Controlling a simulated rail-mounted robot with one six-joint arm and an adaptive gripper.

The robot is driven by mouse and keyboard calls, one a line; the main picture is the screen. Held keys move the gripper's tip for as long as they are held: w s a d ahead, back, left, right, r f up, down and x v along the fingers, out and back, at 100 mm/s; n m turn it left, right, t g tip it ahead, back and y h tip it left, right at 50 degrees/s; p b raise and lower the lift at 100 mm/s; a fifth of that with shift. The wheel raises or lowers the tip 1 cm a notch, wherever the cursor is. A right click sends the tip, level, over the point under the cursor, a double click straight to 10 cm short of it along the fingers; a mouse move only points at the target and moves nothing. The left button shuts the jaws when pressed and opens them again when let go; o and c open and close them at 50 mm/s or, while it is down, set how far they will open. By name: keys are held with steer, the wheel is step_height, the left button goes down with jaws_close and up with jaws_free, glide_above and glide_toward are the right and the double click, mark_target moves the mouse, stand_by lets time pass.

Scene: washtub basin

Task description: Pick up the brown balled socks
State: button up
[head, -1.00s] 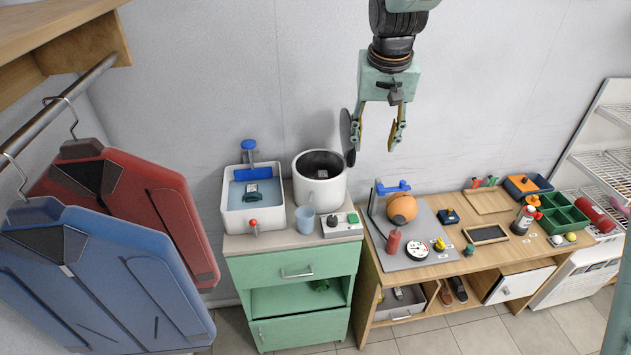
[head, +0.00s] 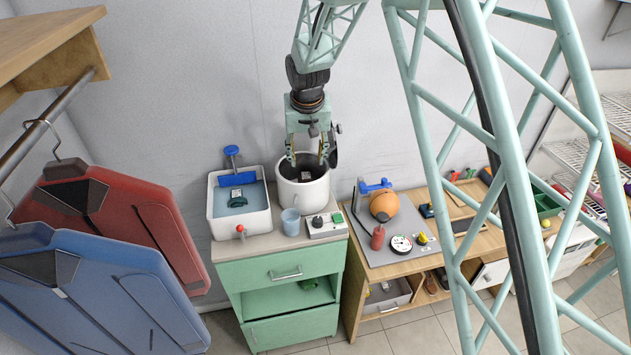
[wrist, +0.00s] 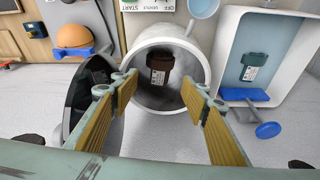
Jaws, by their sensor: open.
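The brown balled socks (wrist: 160,62) lie at the bottom of the white round tub (wrist: 204,70), with a white label on them, in the wrist view. In the head view the tub (head: 304,197) stands on the counter, and only a small pale label shows inside it. My gripper (head: 308,160) is open and empty, pointing down at the tub's mouth. In the wrist view the fingers of my gripper (wrist: 160,88) are spread on either side of the opening, with the socks between and beyond them. No finger touches the socks.
A dark raised lid (wrist: 88,95) stands beside the tub, close to one finger. A pale blue cup (head: 290,222) and a control box (head: 326,226) stand in front.

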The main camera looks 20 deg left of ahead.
mark_target(307, 178)
steer(key=shift+w+a+f, duration=0.25)
steer(key=shift+w+f, duration=0.4)
steer(key=shift+f, duration=0.1)
steer(key=shift+f, duration=0.15)
steer(key=shift+p+x, duration=0.6)
steer(key=shift+x, duration=3.25)
steer(key=shift+w+a+f, duration=0.1)
steer(key=shift+w+f, duration=0.1)
steer(key=shift+f, duration=0.05)
steer(key=shift+f, duration=0.1)
steer(key=shift+w+p+x, duration=0.2)
steer(key=shift+p+x, duration=0.5)
steer(key=shift+x, duration=1.8)
steer(key=shift+c, duration=0.4)
